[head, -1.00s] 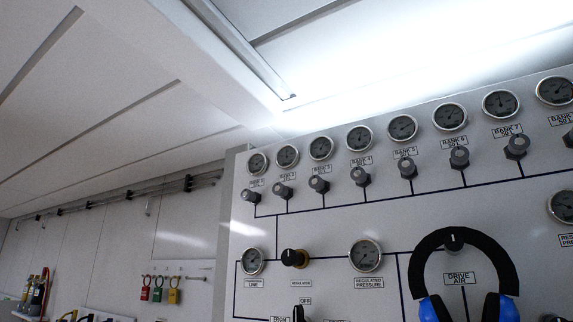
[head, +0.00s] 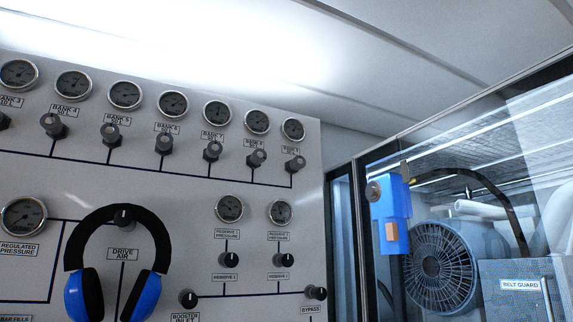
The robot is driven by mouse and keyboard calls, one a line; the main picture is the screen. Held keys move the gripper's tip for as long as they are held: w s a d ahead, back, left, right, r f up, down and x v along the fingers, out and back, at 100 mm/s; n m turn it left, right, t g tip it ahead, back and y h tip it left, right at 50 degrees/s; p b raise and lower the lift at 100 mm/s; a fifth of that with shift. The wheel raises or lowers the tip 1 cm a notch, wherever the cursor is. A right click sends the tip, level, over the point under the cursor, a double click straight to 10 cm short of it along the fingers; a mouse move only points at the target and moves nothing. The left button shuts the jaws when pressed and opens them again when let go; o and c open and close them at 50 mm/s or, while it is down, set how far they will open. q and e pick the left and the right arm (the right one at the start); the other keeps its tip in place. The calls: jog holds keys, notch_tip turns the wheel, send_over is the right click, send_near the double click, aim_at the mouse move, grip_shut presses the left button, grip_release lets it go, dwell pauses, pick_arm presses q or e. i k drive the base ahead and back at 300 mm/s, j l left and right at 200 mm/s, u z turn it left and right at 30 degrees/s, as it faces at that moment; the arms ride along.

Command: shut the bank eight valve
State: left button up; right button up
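The bank eight valve (head: 256,160) is a dark grey knob on a pale fitting, second from the right in the top row of valves on the white fill panel (head: 60,190). Its small label (head: 253,142), partly hard to read, and a round gauge (head: 257,122) are above it. A dark painted line runs down from it. I cannot tell from its look whether the valve is open or shut. Neither gripper is in view.
The bank seven valve (head: 212,151) and the bank nine valve (head: 295,164) flank it closely. Blue and black ear defenders (head: 157,290) hang lower left on the panel. A glazed enclosure with a blue lock box (head: 389,205) and fan (head: 440,265) stands right.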

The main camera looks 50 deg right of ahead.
aim_at(259, 156)
jog(key=z, duration=1.3)
jog(key=k+l+u, duration=0.1)
jog(key=k+l, duration=0.1)
jog(key=k, duration=0.05)
